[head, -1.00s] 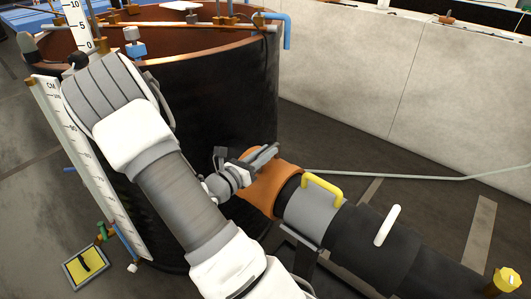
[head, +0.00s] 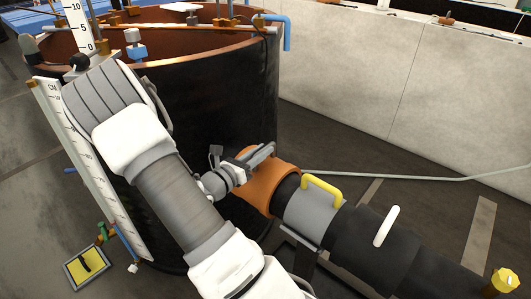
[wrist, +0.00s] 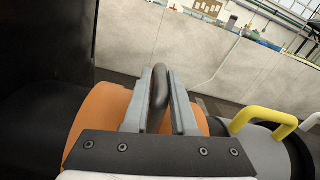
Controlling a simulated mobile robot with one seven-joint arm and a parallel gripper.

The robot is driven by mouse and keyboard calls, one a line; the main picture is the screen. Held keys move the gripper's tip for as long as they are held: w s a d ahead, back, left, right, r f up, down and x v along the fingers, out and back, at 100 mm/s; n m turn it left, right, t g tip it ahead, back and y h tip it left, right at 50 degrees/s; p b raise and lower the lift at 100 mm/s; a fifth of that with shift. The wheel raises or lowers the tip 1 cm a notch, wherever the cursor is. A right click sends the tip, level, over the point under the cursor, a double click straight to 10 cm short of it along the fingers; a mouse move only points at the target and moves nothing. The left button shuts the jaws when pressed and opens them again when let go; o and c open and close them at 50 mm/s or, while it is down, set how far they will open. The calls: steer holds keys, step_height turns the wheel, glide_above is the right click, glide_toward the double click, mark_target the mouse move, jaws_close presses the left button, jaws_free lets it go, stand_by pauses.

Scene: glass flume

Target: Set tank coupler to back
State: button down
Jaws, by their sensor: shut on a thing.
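The tank (head: 230,105) is a large dark round vessel with a copper-coloured rim. An orange coupler collar (head: 268,188) sits on the pipe at the tank's lower right side; it also shows in the wrist view (wrist: 98,108). My gripper (head: 266,152) is at the top of the collar in the head view. In the wrist view, my gripper (wrist: 164,82) has its two grey fingers on either side of a dark upright handle (wrist: 160,88) on the collar, and is shut on it. The handle is mostly hidden in the head view.
Right of the collar, a grey sleeve (head: 308,215) carries a yellow handle (head: 322,190). A white handle (head: 387,225) stands on the black pipe (head: 365,245). A pale wall (head: 390,85) runs behind. A thin hose (head: 400,177) lies on open floor. A scale board (head: 90,165) leans at the tank's left.

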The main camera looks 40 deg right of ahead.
steer(key=w, duration=0.5)
steer(key=w+p, duration=0.1)
steer(key=w, duration=0.1)
steer(key=shift+w+a, duration=0.35)
steer(key=c, duration=0.8)
jaws_free()
steer(key=shift+w, duration=0.1)
steer(key=shift+c, duration=0.2)
steer(key=shift+o, duration=0.4)
steer(key=s+a+p, duration=0.1)
steer(key=a+p, duration=0.2)
steer(key=a, duration=1.4)
steer(key=shift+s+a, duration=0.2)
steer(key=shift+s, duration=0.2)
